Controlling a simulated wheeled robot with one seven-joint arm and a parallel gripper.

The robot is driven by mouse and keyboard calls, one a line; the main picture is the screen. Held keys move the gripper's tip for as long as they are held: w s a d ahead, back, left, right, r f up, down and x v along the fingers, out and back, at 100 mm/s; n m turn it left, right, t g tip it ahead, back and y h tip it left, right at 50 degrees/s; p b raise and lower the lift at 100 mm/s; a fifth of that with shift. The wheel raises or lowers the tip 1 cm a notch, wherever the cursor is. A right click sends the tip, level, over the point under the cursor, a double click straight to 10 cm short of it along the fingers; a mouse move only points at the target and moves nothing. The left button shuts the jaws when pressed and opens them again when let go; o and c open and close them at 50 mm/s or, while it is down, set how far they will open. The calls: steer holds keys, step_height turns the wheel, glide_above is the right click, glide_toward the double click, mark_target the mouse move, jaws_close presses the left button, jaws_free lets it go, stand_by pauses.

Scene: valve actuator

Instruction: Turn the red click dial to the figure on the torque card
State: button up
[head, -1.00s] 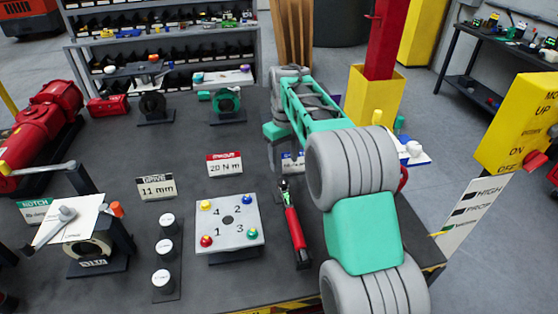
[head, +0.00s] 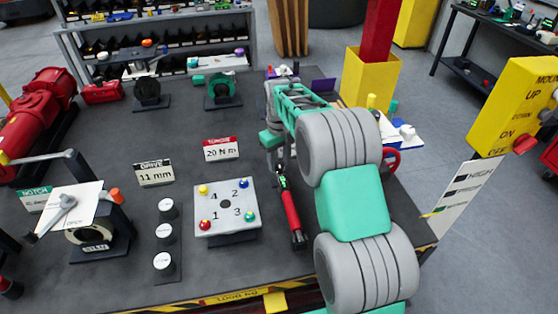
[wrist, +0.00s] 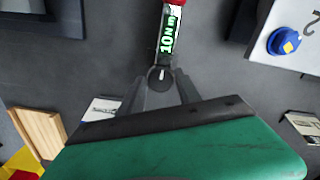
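A torque wrench with a red grip (head: 290,212) lies on the dark bench, right of the numbered plate. In the wrist view its red part (wrist: 175,4) shows at the top edge, above a lit green readout (wrist: 168,35) too small to read surely. The torque card (head: 220,149) has a red top and reads 20 N m. My gripper (wrist: 160,82) is at the far end of the wrench, its grey fingers on either side of the rounded end. Whether they touch it is unclear. In the head view my arm mostly hides the gripper.
The grey plate (head: 225,222) with four coloured knobs stands left of the wrench. Farther left are the drive card (head: 154,173), reading 11 mm, and several white-topped cylinders (head: 165,232). A yellow box (head: 371,82) stands behind my arm. Bare bench lies in front of the plate.

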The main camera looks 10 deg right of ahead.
jaws_close()
steer(key=shift+m, duration=0.3)
steer(key=m+b, duration=0.1)
steer(key=m, duration=0.1)
steer(key=shift+m, duration=0.4)
steer(key=shift+m+b, duration=0.35)
steer(key=shift+m, duration=1.55)
steer(key=shift+o, duration=2)
jaws_free()
